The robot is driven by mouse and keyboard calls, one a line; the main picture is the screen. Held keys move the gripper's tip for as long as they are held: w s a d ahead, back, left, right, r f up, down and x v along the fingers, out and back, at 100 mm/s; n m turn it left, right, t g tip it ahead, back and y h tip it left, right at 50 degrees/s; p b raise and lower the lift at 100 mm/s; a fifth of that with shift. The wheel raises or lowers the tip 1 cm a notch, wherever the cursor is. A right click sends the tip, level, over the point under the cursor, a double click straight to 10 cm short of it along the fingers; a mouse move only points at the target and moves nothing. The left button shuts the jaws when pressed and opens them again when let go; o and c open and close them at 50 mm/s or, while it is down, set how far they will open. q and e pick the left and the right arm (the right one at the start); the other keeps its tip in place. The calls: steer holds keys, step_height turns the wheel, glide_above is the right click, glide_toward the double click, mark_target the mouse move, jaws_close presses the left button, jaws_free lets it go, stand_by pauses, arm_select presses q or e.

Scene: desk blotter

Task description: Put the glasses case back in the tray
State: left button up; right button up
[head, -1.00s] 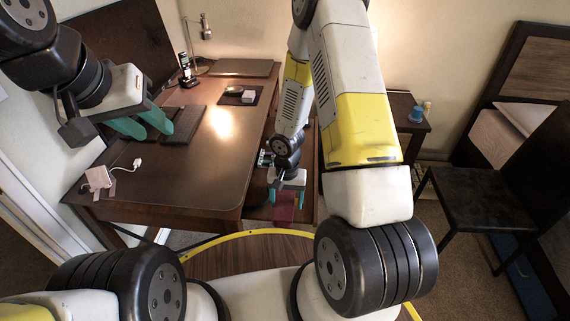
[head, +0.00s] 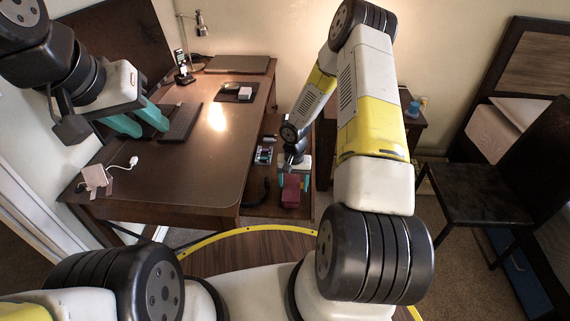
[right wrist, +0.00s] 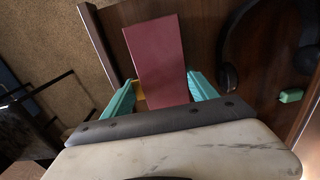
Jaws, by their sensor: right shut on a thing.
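The glasses case is a dark red box (head: 291,190). My right gripper (head: 293,176) is shut on it over the open drawer at the desk's right side. In the right wrist view the case (right wrist: 160,55) stands out between the teal fingers (right wrist: 162,98); its held end is partly hidden. I cannot tell whether it touches the drawer floor. A dark, flat, tray-like piece (head: 229,97) with small items lies on the desk; I cannot tell if it is the tray. My left gripper (head: 153,130) is empty and open above the desk's left side.
The drawer (head: 303,211) also holds black headphones (right wrist: 233,45), a small green block (right wrist: 291,95) and small items (head: 264,154). The desk's front right is clear. A black chair (head: 480,195) stands at right.

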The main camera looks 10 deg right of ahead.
steer(key=shift+f, duration=0.1)
steer(key=o, duration=1.4)
step_height(320, 180, up, 25)
steer(key=s+d+t, duration=0.1)
steer(key=s, duration=0.1)
steer(key=s+a+r+n+t+y, duration=0.1)
steer(key=s+a+r+n+t, duration=0.1)
steer(key=s+r, duration=0.8)
steer(key=s+a+r+n+t+y, duration=0.1)
steer(key=s+a+r+t, duration=0.1)
steer(key=s+r, duration=0.8)
steer(key=shift+s+r+n+t, duration=0.4)
steer(key=shift+r+t, duration=0.2)
